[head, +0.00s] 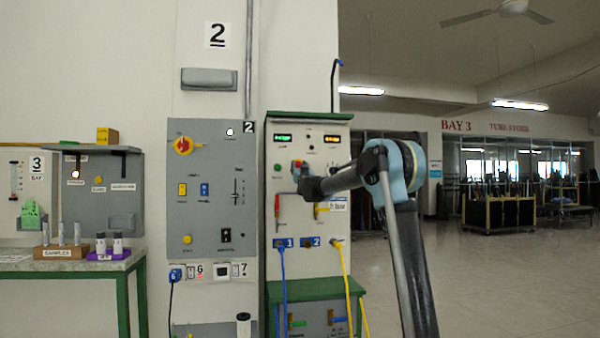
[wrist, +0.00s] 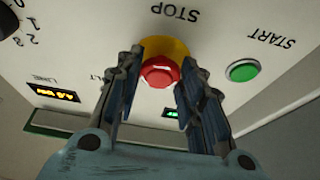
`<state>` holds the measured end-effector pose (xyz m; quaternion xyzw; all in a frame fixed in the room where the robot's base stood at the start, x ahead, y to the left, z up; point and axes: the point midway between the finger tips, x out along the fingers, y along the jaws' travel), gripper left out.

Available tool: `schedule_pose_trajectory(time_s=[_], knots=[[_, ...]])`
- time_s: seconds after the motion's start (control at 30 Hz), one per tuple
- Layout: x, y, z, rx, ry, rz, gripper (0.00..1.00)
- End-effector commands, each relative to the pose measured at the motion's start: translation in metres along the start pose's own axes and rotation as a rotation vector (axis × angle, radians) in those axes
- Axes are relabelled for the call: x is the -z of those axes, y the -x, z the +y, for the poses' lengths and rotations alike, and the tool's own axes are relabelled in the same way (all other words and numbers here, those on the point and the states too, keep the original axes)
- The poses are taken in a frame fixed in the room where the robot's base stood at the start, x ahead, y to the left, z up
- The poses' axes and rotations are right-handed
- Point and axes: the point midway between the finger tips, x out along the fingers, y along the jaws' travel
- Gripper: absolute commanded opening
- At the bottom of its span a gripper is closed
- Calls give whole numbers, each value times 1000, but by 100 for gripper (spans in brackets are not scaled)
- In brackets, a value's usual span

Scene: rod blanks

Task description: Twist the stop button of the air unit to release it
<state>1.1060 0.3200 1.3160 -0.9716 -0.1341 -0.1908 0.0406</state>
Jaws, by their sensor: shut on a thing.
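The red stop button (wrist: 160,73) sits on a yellow collar (wrist: 178,47) under the word STOP in the wrist view, where the panel appears upside down. My gripper (wrist: 162,70) has one finger on each side of the button and is shut on it. In the head view my gripper (head: 300,170) is at the upper front of the pale air unit (head: 340,145), and it and my arm mostly hide the button.
A green START button (wrist: 243,70) is beside STOP. A dial (wrist: 10,22) and lit displays (wrist: 54,92) share the panel. Blue (head: 282,285) and yellow (head: 346,275) cables hang below, by a green shelf (head: 315,288). A grey cabinet (head: 212,215) stands left; open floor (head: 510,280) lies right.

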Motion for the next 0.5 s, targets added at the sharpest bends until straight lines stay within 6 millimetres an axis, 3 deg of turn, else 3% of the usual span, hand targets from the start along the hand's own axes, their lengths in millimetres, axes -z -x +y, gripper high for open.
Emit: schedule_pose_trajectory(time_s=[0.5], knots=[[0, -2, -2, -138, -329, 1, 11]])
